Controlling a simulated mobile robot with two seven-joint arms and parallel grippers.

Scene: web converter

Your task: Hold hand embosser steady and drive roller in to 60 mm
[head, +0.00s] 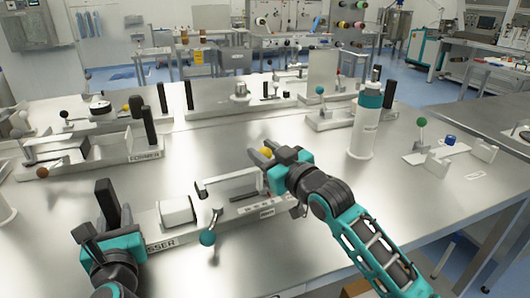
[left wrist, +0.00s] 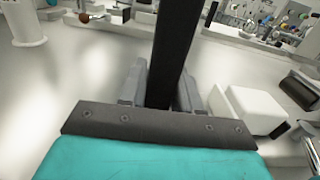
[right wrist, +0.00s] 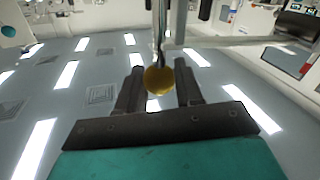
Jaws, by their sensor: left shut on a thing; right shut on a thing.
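The hand embosser, its label ending in "SSER" (head: 161,245), sits on the front of the steel bench. It has a white block (head: 176,211), a metal frame (head: 230,187) and a lever with a teal ball (head: 208,238). My left gripper (head: 112,225) is shut on the embosser's upright black post (head: 107,200); the post stands between the fingers in the left wrist view (left wrist: 177,50). My right gripper (head: 272,155) is shut on a yellow ball knob (head: 266,152) at the embosser's right end. The knob also shows between the fingers in the right wrist view (right wrist: 159,80).
The FORMER unit (head: 144,155) stands behind on the left. A white and teal bottle (head: 366,125) stands right of my right gripper. A small fixture with a green ball lever (head: 421,122) lies further right. Bench is clear in front of the bottle.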

